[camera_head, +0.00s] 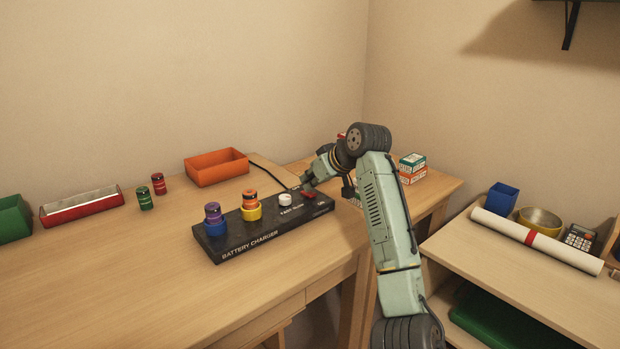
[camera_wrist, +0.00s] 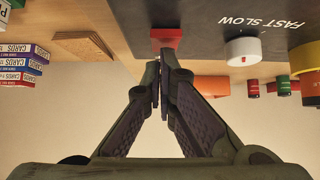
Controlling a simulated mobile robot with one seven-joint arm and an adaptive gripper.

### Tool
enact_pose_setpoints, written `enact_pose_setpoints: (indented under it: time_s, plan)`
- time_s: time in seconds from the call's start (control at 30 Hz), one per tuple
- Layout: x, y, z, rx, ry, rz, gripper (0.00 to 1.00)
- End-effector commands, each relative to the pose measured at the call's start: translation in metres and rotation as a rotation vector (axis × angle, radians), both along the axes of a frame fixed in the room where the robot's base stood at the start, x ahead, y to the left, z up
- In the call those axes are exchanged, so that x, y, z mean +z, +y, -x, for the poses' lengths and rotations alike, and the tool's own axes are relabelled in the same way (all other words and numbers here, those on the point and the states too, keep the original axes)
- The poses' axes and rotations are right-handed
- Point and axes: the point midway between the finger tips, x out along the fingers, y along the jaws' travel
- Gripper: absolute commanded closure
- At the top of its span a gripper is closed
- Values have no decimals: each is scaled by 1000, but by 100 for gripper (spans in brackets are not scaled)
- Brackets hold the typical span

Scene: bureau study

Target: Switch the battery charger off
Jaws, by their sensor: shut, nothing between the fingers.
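The battery charger (camera_head: 275,228) is a long black box on the desk, with "BATTERY CHARGER" on its front. A red switch (camera_head: 308,195) sits at its right end, beside a white knob (camera_head: 285,199) marked FAST and SLOW. In the wrist view the red switch (camera_wrist: 165,38) lies just beyond my fingertips, and the white knob (camera_wrist: 243,50) is to its right. My gripper (camera_head: 306,185) is over the charger's right end; the wrist view shows its fingers (camera_wrist: 160,82) shut and empty. I cannot tell whether the tips touch the switch.
A purple battery stands in a blue cup (camera_head: 215,228) and an orange one in a yellow cup (camera_head: 251,212) on the charger. A black cable (camera_head: 270,174) runs behind. An orange bin (camera_head: 217,167) and red tray (camera_head: 82,205) stand farther back. The front left desk is clear.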

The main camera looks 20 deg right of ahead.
Motion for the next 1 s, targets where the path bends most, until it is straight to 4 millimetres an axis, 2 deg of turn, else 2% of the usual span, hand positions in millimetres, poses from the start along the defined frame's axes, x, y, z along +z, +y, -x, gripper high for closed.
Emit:
enact_pose_setpoints:
  time_s: [0.4,0.73,0.87,1.0]
  plan:
    - [-2,-5,14,-1,2,0,100]
    - [-2,-6,15,-1,2,0,100]
    - [7,-3,13,0,2,1,100]
    - [26,5,8,4,1,0,100]
